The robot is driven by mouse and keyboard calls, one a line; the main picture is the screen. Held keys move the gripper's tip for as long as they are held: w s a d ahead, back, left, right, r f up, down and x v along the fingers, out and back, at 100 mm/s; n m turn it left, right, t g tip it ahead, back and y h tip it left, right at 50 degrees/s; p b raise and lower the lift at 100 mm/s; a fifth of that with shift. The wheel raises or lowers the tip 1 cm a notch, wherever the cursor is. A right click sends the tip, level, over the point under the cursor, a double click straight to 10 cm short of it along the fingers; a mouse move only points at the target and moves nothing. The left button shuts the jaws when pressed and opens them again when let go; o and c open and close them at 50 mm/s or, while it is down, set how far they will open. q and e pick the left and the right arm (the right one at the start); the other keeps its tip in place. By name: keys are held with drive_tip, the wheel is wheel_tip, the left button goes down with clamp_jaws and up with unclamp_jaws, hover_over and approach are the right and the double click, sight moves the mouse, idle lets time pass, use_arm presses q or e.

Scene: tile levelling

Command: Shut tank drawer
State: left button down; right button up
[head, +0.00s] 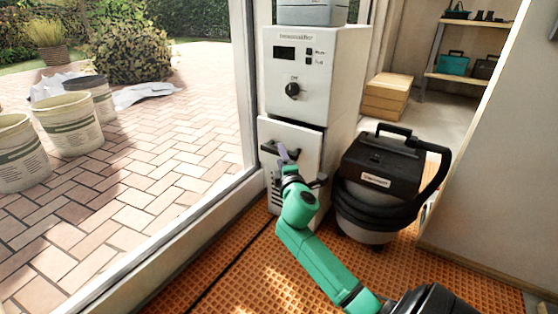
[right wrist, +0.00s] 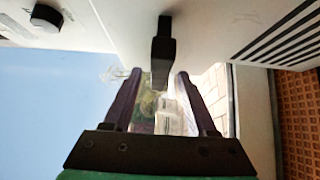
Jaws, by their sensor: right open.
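The white dehumidifier (head: 335,75) stands by the glass door frame. Its tank drawer (head: 305,145) is the lower white front; it sticks out a little, with a dark gap along its top edge. The drawer's dark bar handle (head: 268,148) also shows in the right wrist view (right wrist: 161,50). My right gripper (head: 287,156) is at the drawer front, by the handle. In the right wrist view its two purple-grey fingers (right wrist: 158,88) are apart, one to each side of the handle's end; I cannot tell whether they touch it. My left gripper is out of view.
A black and grey vacuum cleaner (head: 378,180) with a hose stands close to the right of the dehumidifier. The glass door frame (head: 243,95) is close on the left. Orange matting (head: 235,275) covers the floor in front. Wooden boxes (head: 387,95) lie behind.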

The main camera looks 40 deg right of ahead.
drive_tip(key=shift+x, duration=0.9)
clamp_jaws()
idle(0.7)
